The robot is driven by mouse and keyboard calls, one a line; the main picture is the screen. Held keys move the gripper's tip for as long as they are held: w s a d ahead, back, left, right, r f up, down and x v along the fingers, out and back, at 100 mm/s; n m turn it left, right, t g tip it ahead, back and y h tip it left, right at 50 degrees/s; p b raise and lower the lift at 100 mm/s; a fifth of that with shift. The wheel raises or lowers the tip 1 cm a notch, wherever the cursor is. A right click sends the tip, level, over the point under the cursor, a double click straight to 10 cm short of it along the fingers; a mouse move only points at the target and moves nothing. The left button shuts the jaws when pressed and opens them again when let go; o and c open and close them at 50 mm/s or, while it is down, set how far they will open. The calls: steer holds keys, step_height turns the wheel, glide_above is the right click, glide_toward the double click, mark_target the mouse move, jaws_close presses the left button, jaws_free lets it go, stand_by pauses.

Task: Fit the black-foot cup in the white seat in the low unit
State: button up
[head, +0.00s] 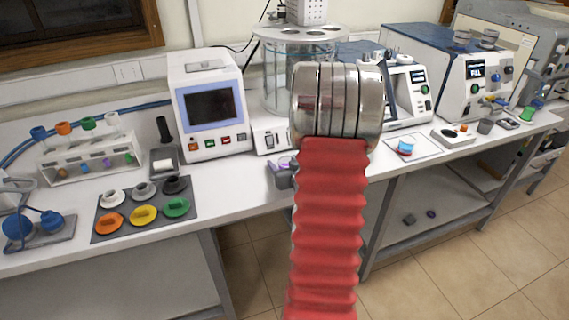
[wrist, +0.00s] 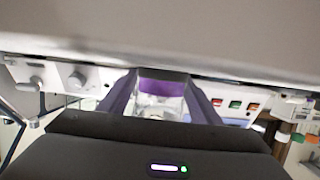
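The low unit appears to be the dark tray (head: 147,226) on the bench at left, with two rows of round coloured seats. The white seat (head: 112,197) is at its back left and looks empty. I cannot pick out a black-foot cup for certain. My gripper is mostly hidden behind my red arm in the head view; a dark part of it (head: 285,178) shows at the bench's front edge. In the wrist view, my gripper's fingers (wrist: 162,90) stand apart. A purple piece (wrist: 162,87) shows between them; I cannot tell whether it is held.
A rack (head: 90,160) with several colour-topped cups stands behind the tray. A black upright cylinder (head: 163,130) and an instrument with a screen (head: 211,115) stand to its right. Two small pieces lie on the lower shelf (head: 445,190).

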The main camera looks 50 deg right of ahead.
steer(key=shift+o, duration=0.5)
steer(key=shift+r, duration=0.15)
steer(key=shift+s+a+r, duration=0.1)
steer(key=shift+s+a, duration=0.05)
steer(key=shift+s, duration=0.1)
steer(key=v, duration=1.1)
steer(key=shift+s, duration=0.15)
steer(key=shift+w+a+r, duration=0.3)
steer(key=shift+w, duration=0.1)
steer(key=w+a+r+n+g+y, duration=0.1)
steer(key=w+a+r+g, duration=0.2)
steer(key=a, duration=0.5)
steer(key=w+a+r+n+y, duration=0.15)
steer(key=a+r, duration=0.25)
steer(key=a, duration=0.4)
steer(key=s+a+r+n+g+y, duration=0.2)
steer(key=s+a, duration=0.3)
steer(key=a, duration=0.7)
steer(key=s+a+r+n+g+y, duration=0.1)
steer(key=s+a, duration=0.5)
steer(key=a, duration=0.6)
steer(key=shift+a+r+n+g+y, duration=0.25)
steer(key=shift+r+n+g+y, duration=0.3)
steer(key=shift+y, duration=0.4)
